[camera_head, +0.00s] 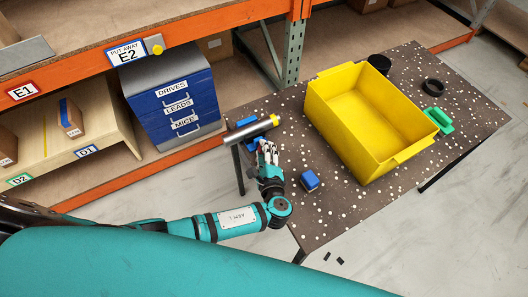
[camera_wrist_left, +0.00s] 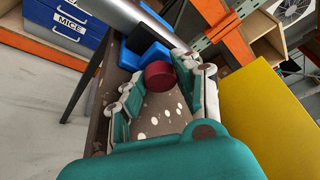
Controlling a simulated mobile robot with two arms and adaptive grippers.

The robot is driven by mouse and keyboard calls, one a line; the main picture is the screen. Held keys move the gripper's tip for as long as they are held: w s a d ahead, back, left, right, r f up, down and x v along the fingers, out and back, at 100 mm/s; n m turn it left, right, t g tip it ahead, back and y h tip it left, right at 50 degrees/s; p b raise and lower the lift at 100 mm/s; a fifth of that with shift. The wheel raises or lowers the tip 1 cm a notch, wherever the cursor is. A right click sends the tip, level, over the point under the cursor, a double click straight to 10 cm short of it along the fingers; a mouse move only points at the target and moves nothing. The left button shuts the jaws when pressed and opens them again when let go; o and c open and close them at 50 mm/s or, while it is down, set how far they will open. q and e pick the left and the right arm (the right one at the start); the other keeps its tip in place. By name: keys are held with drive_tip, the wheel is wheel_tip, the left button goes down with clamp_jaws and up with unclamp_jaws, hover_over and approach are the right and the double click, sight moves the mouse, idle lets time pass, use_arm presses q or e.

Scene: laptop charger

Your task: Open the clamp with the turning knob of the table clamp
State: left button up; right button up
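The blue table clamp (camera_head: 254,139) sits at the left edge of the speckled table and holds a silver tube with a yellow end (camera_head: 251,129). It also shows in the left wrist view (camera_wrist_left: 147,30), where its round dark red turning knob (camera_wrist_left: 159,75) faces my gripper. In the head view my left gripper (camera_head: 267,155) is right in front of the clamp and hides most of the knob. In the left wrist view my left gripper (camera_wrist_left: 163,92) is open, its fingers apart on either side of the knob. The knob is nearer the right finger; I cannot tell whether they touch. My right gripper is not in view.
A large yellow bin (camera_head: 365,125) stands on the table (camera_head: 300,228) to the right. A small blue block (camera_head: 309,180) lies nearer my gripper. A green object (camera_head: 439,119) and black rings (camera_head: 433,87) lie beyond the bin. Blue drawers (camera_head: 175,105) stand left.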

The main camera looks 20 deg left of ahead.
use_arm(q)
drive_tip(key=shift+o, duration=0.9)
drive_tip(key=v, duration=1.2)
